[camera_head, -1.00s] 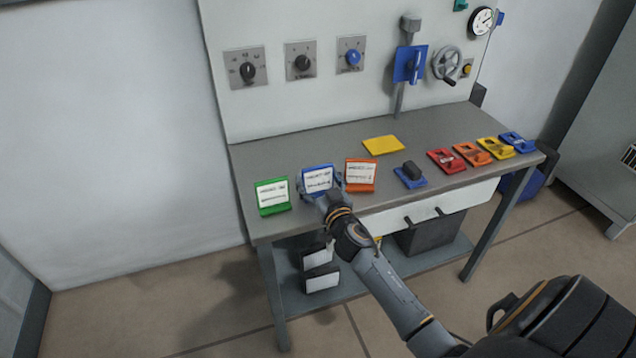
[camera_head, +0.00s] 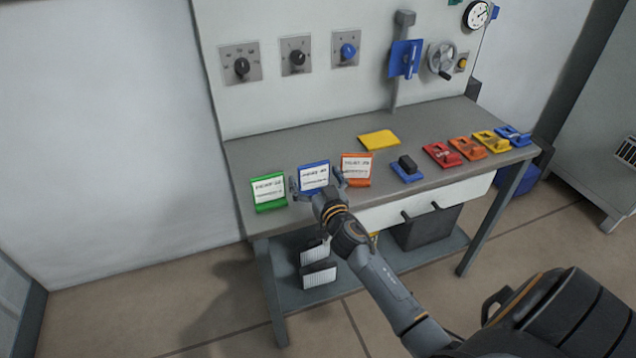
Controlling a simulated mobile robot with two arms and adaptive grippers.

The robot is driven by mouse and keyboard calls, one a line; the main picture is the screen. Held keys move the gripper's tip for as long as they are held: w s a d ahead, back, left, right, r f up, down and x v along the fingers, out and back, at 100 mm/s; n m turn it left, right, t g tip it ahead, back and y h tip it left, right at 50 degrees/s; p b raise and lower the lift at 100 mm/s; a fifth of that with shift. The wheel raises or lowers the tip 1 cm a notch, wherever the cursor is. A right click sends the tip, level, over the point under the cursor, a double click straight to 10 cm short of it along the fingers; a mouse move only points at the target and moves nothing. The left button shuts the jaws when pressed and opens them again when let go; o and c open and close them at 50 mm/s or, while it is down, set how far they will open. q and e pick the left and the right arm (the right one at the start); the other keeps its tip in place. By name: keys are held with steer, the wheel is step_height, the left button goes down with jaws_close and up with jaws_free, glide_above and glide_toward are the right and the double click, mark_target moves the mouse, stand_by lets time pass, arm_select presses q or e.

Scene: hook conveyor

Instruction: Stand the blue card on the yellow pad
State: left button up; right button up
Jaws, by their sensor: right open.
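The blue card (camera_head: 314,176) stands upright at the table's front edge, its white label facing me. It is between the green card (camera_head: 268,191) and the orange card (camera_head: 356,169). The yellow pad (camera_head: 379,140) lies flat and bare farther back on the table, to the right of the cards. My right gripper (camera_head: 318,187) is open at the blue card, with a finger on either side of its lower part. I cannot tell whether the fingers touch the card. My left gripper is out of view.
A blue block with a black top (camera_head: 407,169) sits right of the orange card. Several red, orange, yellow and blue devices (camera_head: 469,148) line the right end of the grey table (camera_head: 290,147). A panel with knobs (camera_head: 297,57) rises behind. The table is clear around the pad.

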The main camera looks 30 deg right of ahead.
steer(key=b+v, duration=0.1)
steer(key=v, duration=1.3)
steer(key=shift+a+f+b, duration=0.2)
steer(key=shift+f+b, duration=0.05)
steer(key=shift+b, duration=0.1)
steer(key=shift+w, duration=0.15)
